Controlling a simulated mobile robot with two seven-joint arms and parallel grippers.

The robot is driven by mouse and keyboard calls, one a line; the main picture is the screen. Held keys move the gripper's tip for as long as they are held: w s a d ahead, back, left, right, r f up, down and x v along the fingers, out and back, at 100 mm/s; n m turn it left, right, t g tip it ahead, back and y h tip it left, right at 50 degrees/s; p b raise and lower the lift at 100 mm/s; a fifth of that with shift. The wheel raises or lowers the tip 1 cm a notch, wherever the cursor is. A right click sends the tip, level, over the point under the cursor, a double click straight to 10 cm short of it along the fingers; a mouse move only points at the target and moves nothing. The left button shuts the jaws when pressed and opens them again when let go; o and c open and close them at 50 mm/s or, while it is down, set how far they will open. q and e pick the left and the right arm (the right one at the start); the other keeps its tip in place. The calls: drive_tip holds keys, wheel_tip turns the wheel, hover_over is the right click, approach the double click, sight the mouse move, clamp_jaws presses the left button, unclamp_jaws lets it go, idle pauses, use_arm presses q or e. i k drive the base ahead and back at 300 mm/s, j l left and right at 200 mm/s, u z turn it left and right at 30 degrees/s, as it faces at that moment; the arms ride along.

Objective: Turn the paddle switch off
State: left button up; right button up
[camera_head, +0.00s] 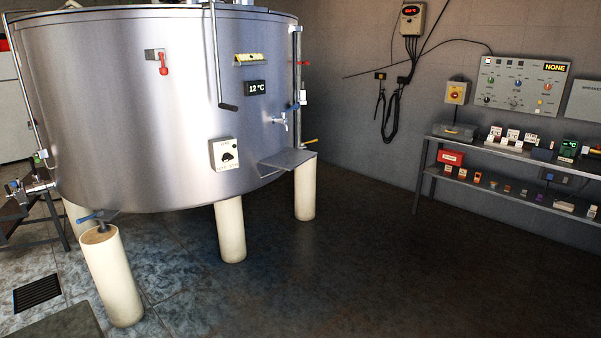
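A white switch box (224,154) with a black knob is fixed to the front of the steel tank (130,110), low and right of the tank's middle. It looks like the paddle switch, but its lettering is too small to read, and I cannot tell which position the knob points to. Neither of my grippers shows in the head view.
A small shelf (288,159) juts from the tank right of the box. A red-handled lever (163,66) and a 12 °C display (257,88) sit above. Pale legs (230,229) hold the tank. A loaded rack (500,150) stands right. Open floor (330,285) lies in front.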

sight(227, 157)
drive_tip(key=i+u, duration=0.35)
drive_tip(key=i+l+u, duration=0.1)
drive_tip(key=u, duration=0.2)
drive_tip(key=i+l, duration=0.45)
drive_tip(key=l, duration=0.2)
drive_tip(key=i+l+u, duration=0.1)
drive_tip(key=i+l, duration=0.2)
drive_tip(key=i, duration=0.15)
drive_tip(key=i+l, duration=0.35)
drive_tip(key=i+j+u, duration=0.1)
drive_tip(key=i+j, duration=0.15)
drive_tip(key=i, duration=0.3)
drive_tip(key=i+j+u, duration=0.1)
drive_tip(key=i, duration=0.5)
